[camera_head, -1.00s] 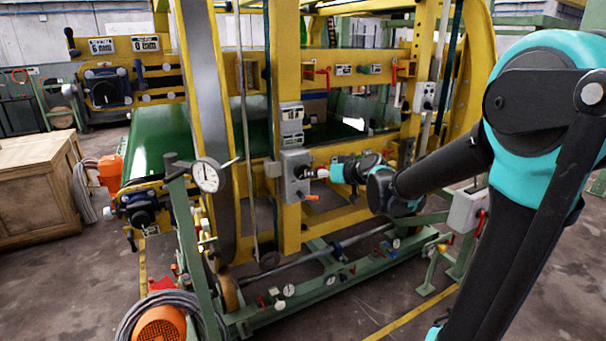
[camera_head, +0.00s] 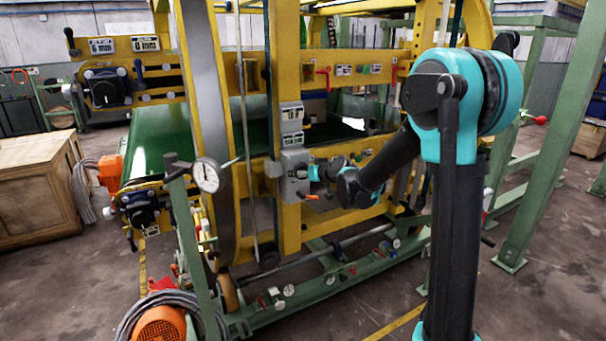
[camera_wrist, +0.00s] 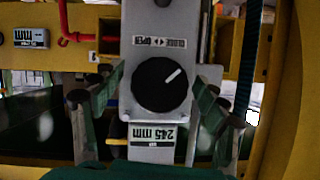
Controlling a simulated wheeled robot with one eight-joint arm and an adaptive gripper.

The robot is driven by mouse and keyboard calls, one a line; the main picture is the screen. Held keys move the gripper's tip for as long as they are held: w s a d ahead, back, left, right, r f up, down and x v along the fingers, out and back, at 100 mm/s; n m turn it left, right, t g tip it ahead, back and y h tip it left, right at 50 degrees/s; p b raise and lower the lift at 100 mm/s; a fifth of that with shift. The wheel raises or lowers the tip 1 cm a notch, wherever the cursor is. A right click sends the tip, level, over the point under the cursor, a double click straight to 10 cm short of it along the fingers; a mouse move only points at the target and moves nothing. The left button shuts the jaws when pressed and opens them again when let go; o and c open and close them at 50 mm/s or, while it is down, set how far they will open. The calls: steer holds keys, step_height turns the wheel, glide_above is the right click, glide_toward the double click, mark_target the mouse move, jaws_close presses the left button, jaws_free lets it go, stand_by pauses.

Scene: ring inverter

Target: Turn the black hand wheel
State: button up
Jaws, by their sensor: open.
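The black hand wheel (camera_wrist: 158,85) is a round knob with a white line, on a grey panel in the middle of the wrist view. An upside-down CLOSE/OPEN label is above it and a 245 mm label below. My gripper (camera_wrist: 160,97) is open, with one finger on each side of the wheel in the picture. I cannot tell whether the fingers touch it. In the head view, my gripper (camera_head: 307,172) is at the front of the grey control box (camera_head: 295,160) on the yellow post. The wheel cannot be made out there.
An orange-handled lever (camera_head: 310,196) sticks out just below the box. A green beam (camera_head: 345,285) runs along the floor below. Green posts (camera_head: 550,150) stand at the right, behind my arm.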

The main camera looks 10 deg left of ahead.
steer(key=shift+c, duration=0.6)
steer(key=c, duration=1.1)
steer(key=shift+o, duration=0.2)
steer(key=shift+m, duration=0.3)
steer(key=m+g+y, duration=0.1)
steer(key=m+y, duration=0.1)
steer(key=m, duration=0.1)
steer(key=shift+y, duration=0.3)
steer(key=m+y, duration=0.2)
steer(key=m, duration=0.2)
steer(key=shift+m+g, duration=0.3)
